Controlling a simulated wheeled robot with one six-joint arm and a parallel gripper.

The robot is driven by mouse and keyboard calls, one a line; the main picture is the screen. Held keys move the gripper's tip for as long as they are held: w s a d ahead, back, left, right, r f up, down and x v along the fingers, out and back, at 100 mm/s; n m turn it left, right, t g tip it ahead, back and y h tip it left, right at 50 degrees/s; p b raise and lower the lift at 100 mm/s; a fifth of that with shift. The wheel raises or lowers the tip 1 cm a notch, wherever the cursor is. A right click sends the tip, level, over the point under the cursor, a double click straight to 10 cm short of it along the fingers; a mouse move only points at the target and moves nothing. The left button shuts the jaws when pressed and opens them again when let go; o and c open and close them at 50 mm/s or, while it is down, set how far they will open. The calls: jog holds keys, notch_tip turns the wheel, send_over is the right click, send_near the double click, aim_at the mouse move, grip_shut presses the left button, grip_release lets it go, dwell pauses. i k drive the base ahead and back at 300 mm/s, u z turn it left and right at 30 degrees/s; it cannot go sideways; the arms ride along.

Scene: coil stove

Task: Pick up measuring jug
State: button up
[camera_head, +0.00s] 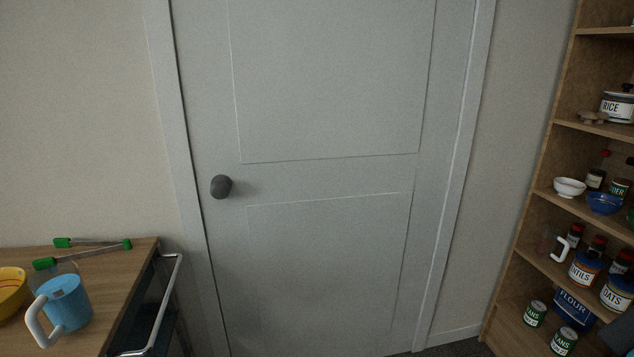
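A light blue jug-shaped vessel (67,302) with a white handle stands upright on the wooden-topped cart at the lower left. A second vessel (561,249), see-through with a white handle, stands on a shelf of the bookcase at the right. I see no measuring marks on either, so I cannot tell for certain which is the measuring jug. My gripper is not in view.
The cart (110,275) has a metal rail (160,310), a yellow bowl (10,292) and green-tipped tongs (95,250). A closed grey door (330,180) fills the middle. The wooden shelves (545,265) hold bowls, jars and cans.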

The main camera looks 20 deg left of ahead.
aim_at(58, 291)
jog(key=u, duration=0.95)
jog(key=i, duration=1.2)
jog(key=u, duration=0.75)
